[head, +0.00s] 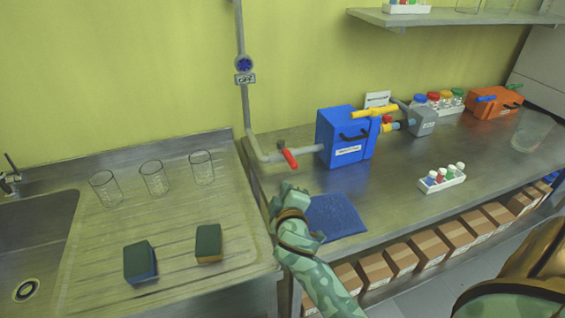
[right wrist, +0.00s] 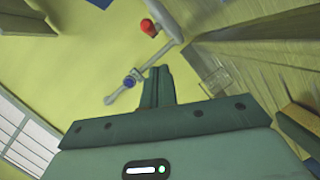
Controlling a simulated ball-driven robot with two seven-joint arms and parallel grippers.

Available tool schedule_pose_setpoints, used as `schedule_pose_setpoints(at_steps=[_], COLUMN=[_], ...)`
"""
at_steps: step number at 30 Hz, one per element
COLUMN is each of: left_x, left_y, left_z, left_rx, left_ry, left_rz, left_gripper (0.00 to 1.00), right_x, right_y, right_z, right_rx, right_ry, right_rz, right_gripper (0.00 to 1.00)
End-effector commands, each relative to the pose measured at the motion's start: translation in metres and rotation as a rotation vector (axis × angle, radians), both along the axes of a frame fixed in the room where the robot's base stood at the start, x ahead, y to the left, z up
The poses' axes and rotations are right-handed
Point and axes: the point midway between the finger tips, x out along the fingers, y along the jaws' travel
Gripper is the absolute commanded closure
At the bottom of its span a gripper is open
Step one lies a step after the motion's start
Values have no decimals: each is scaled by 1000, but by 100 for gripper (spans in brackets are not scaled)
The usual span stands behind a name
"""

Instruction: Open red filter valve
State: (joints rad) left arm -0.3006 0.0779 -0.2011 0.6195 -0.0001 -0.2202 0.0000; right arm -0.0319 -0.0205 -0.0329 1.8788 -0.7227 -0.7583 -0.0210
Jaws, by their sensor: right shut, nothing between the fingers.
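The red valve handle (head: 289,158) sits on a grey pipe (head: 262,157) where it bends from the wall towards the blue box (head: 345,138). It slants down to the right in the head view. In the right wrist view the red handle (right wrist: 148,28) shows beyond the fingertips, partly cut off by perspective. My right gripper (head: 286,188) is just below and in front of the handle, apart from it. Its fingers (right wrist: 157,85) are together with nothing between them.
A blue mat (head: 338,216) lies right of my right gripper. A white rack of small bottles (head: 442,179) stands further right. Three glasses (head: 154,178) and two sponges (head: 208,243) are on the drainer at left. A blue wall valve (head: 244,64) is above.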

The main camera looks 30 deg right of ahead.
Motion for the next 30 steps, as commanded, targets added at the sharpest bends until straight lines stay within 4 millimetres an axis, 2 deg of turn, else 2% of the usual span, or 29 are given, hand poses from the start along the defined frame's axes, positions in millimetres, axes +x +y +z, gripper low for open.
schedule_pose_setpoints(at_steps=[1,5,15,19,23,30], left_x=[0,0,0,0,0,-1], left_y=[0,1,2,2,2,2], left_z=[0,0,0,-1,-3,-12], left_rx=[0,1,2,3,3,3], left_ry=[0,0,-1,0,1,4], left_rz=[0,1,2,1,1,0], left_gripper=[100,100,100,100,100,100], right_x=[11,27,29,37,55,102], right_y=[3,7,7,4,-5,-28], right_z=[6,15,16,15,12,6], right_rx=[-14,-40,-44,-45,-45,-45], right_ry=[-25,-62,-66,-66,-66,-66], right_rz=[13,37,41,41,40,39], right_gripper=[100,100,100,100,100,100])
